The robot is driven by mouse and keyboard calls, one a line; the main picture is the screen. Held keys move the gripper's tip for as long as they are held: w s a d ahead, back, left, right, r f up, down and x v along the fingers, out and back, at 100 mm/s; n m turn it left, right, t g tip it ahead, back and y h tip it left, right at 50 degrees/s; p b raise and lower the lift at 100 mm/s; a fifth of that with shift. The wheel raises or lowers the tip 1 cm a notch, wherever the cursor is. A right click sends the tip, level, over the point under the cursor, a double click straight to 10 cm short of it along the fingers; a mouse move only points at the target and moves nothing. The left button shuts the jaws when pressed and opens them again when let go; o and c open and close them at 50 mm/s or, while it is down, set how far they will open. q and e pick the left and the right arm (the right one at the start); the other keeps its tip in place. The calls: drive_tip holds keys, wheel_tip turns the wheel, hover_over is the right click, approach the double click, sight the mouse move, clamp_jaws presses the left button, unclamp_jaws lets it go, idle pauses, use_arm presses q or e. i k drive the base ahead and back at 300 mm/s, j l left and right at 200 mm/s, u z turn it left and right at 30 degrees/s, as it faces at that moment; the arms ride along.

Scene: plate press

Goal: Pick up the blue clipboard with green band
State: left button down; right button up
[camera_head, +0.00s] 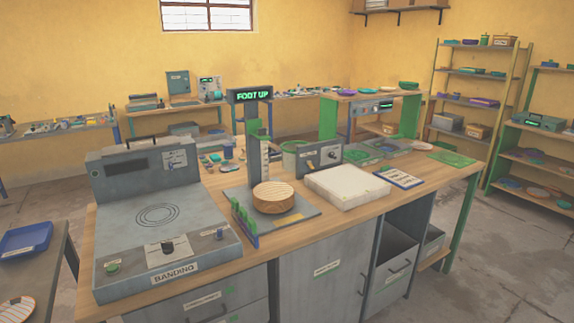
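A flat blue-edged board with a pale written sheet, which looks like the blue clipboard (399,177), lies on the wooden workbench (340,223), right of the white slab. A small green mark shows near its top edge; the band is too small to make out clearly. Nothing covers it. Neither of my grippers is in view.
A white slab (346,187) lies just left of the clipboard, and a green mat (451,159) lies to its right. A press with a round wooden block (273,197) and a grey banding machine (160,228) stand further left. Bare wood shows in front of the clipboard.

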sight(401, 179)
drive_tip(key=i+l+u, duration=0.2)
drive_tip(key=u, duration=0.15)
drive_tip(key=i+l+u, duration=0.1)
drive_tip(key=l+u, duration=0.25)
drive_tip(key=i+l+u, duration=0.1)
drive_tip(key=l+u, duration=0.7)
drive_tip(key=l, duration=0.65)
drive_tip(key=l+u, duration=0.1)
drive_tip(key=l, duration=0.7)
drive_tip(key=l+u, duration=0.1)
drive_tip(key=l, duration=0.65)
drive_tip(key=k+l, duration=0.1)
drive_tip(key=l, duration=0.65)
drive_tip(key=l+u, duration=0.15)
drive_tip(key=l, duration=0.65)
drive_tip(key=k+l+u, duration=0.1)
drive_tip(key=l, duration=0.65)
